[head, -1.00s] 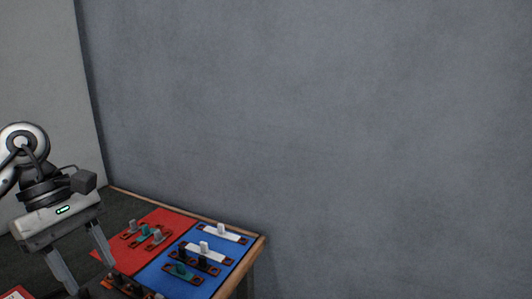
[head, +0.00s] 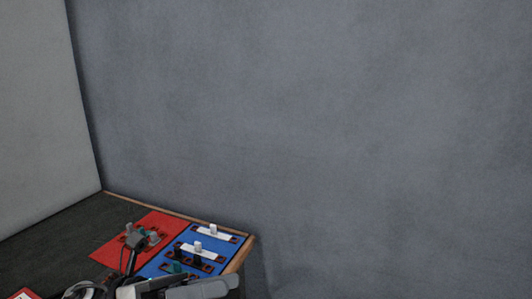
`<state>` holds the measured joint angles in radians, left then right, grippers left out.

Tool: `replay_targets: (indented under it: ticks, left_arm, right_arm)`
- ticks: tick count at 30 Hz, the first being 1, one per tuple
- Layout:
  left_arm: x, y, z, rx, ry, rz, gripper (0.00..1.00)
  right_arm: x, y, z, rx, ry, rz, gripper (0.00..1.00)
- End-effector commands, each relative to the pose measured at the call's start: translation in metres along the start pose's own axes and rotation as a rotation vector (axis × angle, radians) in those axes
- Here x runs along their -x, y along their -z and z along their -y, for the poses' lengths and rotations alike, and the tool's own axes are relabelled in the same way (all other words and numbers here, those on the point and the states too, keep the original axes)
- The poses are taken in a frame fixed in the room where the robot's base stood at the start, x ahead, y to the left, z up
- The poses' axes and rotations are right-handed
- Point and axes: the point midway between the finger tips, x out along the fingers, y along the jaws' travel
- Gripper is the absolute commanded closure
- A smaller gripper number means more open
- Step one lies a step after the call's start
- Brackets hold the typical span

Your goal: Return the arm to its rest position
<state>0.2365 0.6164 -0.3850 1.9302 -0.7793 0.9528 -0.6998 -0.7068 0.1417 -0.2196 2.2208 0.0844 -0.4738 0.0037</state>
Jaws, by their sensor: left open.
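My left gripper (head: 215,287) is low in the head view, in front of the near part of the blue mat (head: 229,250). Its two fingers point to the right, apart, with nothing seen between them. My left arm comes in from the bottom left and partly covers both mats. My right gripper is not in the view.
The table (head: 50,240) bears a red mat (head: 112,247) beside the blue one. Parts with grey and teal bodies stand on the red mat, partly hidden. The blue mat holds white parts (head: 214,234), a black one and a teal one (head: 177,268). A grey wall (head: 330,130) rises behind.

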Motion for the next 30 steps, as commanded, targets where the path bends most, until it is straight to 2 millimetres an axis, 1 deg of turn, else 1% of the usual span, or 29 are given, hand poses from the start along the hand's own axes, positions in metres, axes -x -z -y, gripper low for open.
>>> replay_targets:
  ticks: [1,2,3,5,6,7,8,9,11,12,13,15,16,18,20,23,30]
  left_arm:
    - [-0.003,-0.009,-0.001,0.217,-0.008,0.211,0.54]
    - [0.001,-0.013,-0.007,0.347,-0.018,0.333,0.54]
    - [0.009,-0.017,-0.017,0.523,-0.034,0.494,0.54]
    - [0.028,-0.011,-0.036,0.8,-0.059,0.731,0.54]
    - [0.044,0.0,-0.051,0.987,-0.078,0.889,0.54]
    - [0.056,0.013,-0.061,1.128,-0.094,1.006,0.54]
    - [0.069,0.03,-0.07,1.268,-0.11,1.122,0.54]
    - [0.083,0.054,-0.079,1.438,-0.129,1.262,0.54]
    - [0.1,0.091,-0.087,1.65,-0.154,1.438,0.54]
    - [0.107,0.114,-0.088,1.768,-0.169,1.537,0.54]
    - [0.112,0.131,-0.088,1.846,-0.18,1.602,0.54]
    - [0.119,0.163,-0.085,1.992,-0.201,1.727,0.54]
    - [0.121,0.174,-0.083,2.041,-0.208,1.77,0.54]
    - [0.124,0.194,-0.079,2.124,-0.221,1.842,0.54]
    - [0.125,0.204,-0.077,2.167,-0.229,1.88,0.54]
    - [0.125,0.211,-0.076,2.196,-0.234,1.903,0.54]
    - [0.125,0.211,-0.076,2.193,-0.236,1.901,0.54]
  right_arm:
    - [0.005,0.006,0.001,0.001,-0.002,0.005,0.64]
    - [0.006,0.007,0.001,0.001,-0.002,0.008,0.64]
    - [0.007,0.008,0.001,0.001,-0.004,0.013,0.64]
    - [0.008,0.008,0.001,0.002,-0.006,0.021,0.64]
    - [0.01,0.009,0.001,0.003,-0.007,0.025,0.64]
    - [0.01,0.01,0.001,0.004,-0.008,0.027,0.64]
    - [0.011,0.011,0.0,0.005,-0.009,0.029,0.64]
    - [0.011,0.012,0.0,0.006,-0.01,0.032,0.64]
    - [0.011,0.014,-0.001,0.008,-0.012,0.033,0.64]
    - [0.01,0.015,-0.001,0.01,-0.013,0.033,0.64]
    - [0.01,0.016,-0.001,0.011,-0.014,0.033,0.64]
    - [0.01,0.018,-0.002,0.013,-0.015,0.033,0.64]
    - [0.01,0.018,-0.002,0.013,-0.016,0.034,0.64]
    - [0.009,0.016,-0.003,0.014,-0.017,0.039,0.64]
    - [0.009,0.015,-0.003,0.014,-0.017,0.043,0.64]
    - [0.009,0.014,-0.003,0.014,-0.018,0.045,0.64]
    - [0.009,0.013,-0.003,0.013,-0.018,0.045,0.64]
